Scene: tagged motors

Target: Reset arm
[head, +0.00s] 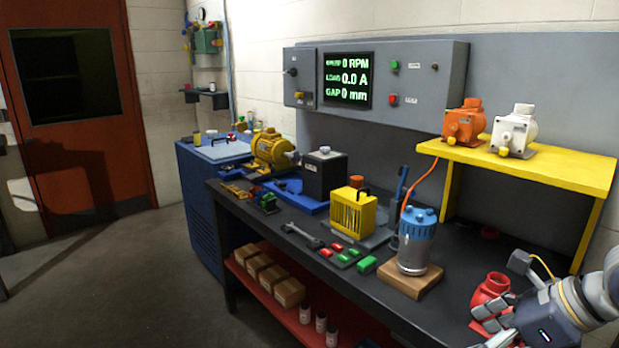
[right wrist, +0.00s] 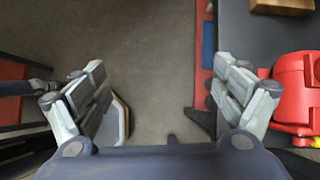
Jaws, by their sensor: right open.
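My right gripper (head: 492,326) is at the lower right of the head view, at the front edge of the dark bench (head: 458,275). In the right wrist view its two fingers (right wrist: 160,85) are spread wide, with only the grey floor between them. It holds nothing. A red motor (head: 491,289) is on the bench just beyond the gripper. It also shows at the right edge of the right wrist view (right wrist: 296,92), outside the right-hand finger and partly cut off. My left gripper is not in the head view.
A blue-topped pump (head: 416,245) stands on a wooden block (head: 411,281) left of the gripper. A yellow shelf (head: 540,165) carries an orange motor (head: 463,124) and a white motor (head: 514,130). A red lower shelf (head: 265,297) holds boxes. Open floor (head: 130,270) lies left.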

